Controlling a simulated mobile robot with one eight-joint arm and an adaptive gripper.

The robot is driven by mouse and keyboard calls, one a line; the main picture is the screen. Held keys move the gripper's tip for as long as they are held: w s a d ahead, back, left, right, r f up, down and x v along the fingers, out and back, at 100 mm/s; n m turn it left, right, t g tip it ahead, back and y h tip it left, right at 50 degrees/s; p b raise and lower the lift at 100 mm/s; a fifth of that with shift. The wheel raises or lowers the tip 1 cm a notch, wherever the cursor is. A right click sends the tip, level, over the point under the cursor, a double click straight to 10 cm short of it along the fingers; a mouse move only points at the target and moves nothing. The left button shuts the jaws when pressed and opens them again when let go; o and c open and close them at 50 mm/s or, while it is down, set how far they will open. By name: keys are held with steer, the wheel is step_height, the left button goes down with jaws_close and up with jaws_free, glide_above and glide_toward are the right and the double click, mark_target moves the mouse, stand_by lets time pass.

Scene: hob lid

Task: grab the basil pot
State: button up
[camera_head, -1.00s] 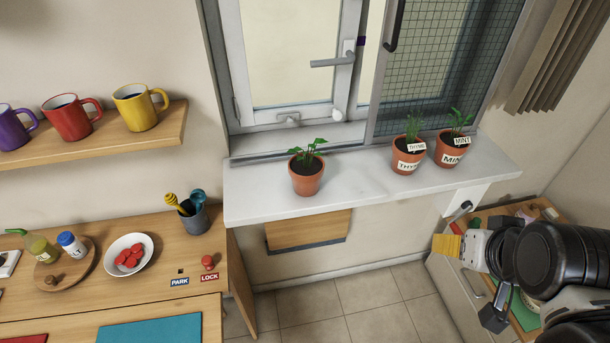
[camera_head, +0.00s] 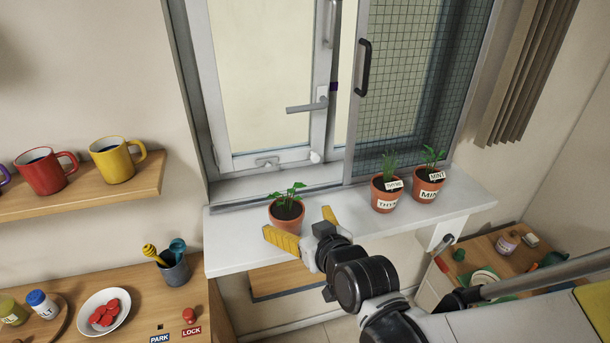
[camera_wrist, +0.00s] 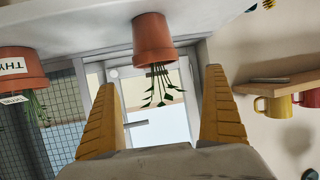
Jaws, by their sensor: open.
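An unlabelled terracotta pot with a broad-leaved green plant (camera_head: 287,217) stands upright on the white windowsill (camera_head: 235,255), the leftmost of three pots. The other two carry labels reading thyme and mint, so this one appears to be the basil. My gripper (camera_head: 297,222) is open and empty, its yellow fingers pointing at this pot from the front. In the wrist view, which is upside down, the basil pot (camera_wrist: 153,40) sits between the lines of the two fingers (camera_wrist: 160,80), apparently just beyond their tips. I see no contact.
The thyme pot (camera_head: 386,196) and mint pot (camera_head: 427,187) stand close together to the right on the sill. The window with its handle (camera_head: 307,106) is behind. A utensil cup (camera_head: 174,268) stands on the lower counter at left. The sill's left end is clear.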

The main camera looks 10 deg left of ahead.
mark_target(288, 211)
steer(key=b+x, duration=0.1)
steer(key=x, duration=0.3)
steer(key=shift+w+a+f, duration=0.1)
steer(key=shift+w+f, duration=0.1)
steer(key=shift+w, duration=0.05)
steer(key=b+x, duration=0.1)
steer(key=x, duration=0.1)
steer(key=b+x, duration=0.1)
steer(key=x, duration=0.2)
steer(key=shift+w+d+f, duration=0.15)
steer(key=shift+d+f, duration=0.1)
steer(key=shift+c, duration=1.3)
steer(key=c, duration=1.1)
